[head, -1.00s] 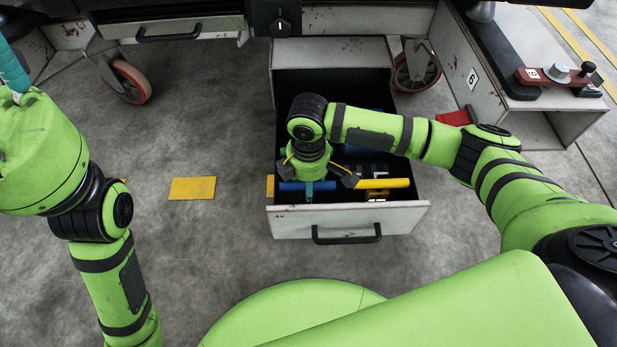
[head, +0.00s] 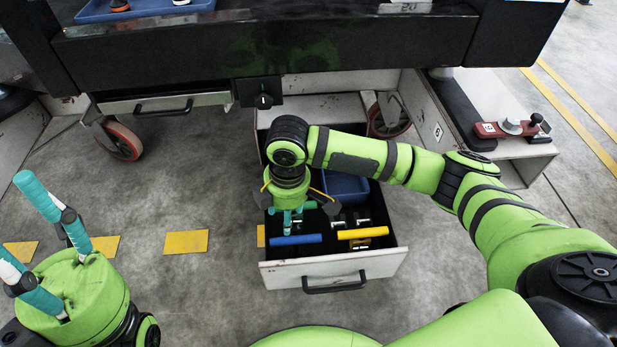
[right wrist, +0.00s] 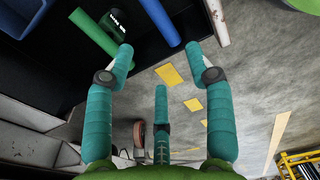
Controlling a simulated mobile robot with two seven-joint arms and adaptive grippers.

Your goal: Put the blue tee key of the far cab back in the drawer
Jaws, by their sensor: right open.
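The drawer (head: 330,272) is pulled open below the trolley. A blue bar (head: 295,239), which looks like the blue tee key's handle, lies in it near the front; it also shows in the right wrist view (right wrist: 157,22). A yellow bar (head: 363,233) lies to its right. A green bar (right wrist: 95,34) shows in the right wrist view. My right gripper (head: 288,222) points down over the drawer, just behind the blue bar, with its fingers apart and nothing between them. Whether it touches anything is unclear. My left gripper (head: 18,222) is empty, fingers spread, at the far left.
A blue bin (head: 345,187) sits in the drawer behind the bars. The dark trolley edge (head: 270,45) overhangs it, with a blue tray (head: 145,8) on top. A red clamp-like part (head: 505,128) lies on a side ledge at right.

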